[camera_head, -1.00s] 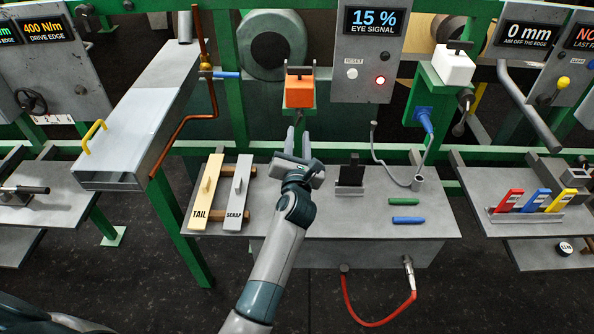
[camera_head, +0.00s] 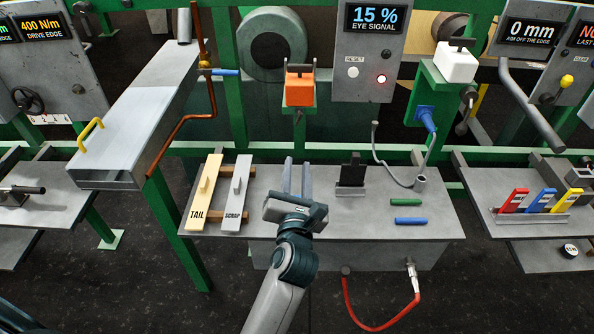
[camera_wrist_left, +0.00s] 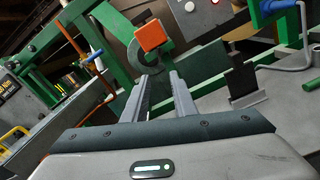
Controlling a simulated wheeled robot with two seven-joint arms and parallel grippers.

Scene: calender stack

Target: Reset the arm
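My left gripper (camera_head: 296,176) is over the middle of the grey bench (camera_head: 330,222), its fingers pointing away toward the machine frame. The two fingers are apart with nothing between them; they also show in the left wrist view (camera_wrist_left: 163,92). Beyond the fingertips an orange block with a dark handle (camera_head: 300,89) sits on a green bracket, apart from the gripper. It also shows in the left wrist view (camera_wrist_left: 151,36). My right gripper is in neither view.
TAIL (camera_head: 205,192) and SCRAP (camera_head: 236,194) pieces lie left of the gripper. A black block in a holder (camera_head: 352,172), green pen (camera_head: 405,202), blue pen (camera_head: 410,221) and bent grey tube (camera_head: 420,184) are to the right. A red hose (camera_head: 380,322) hangs in front.

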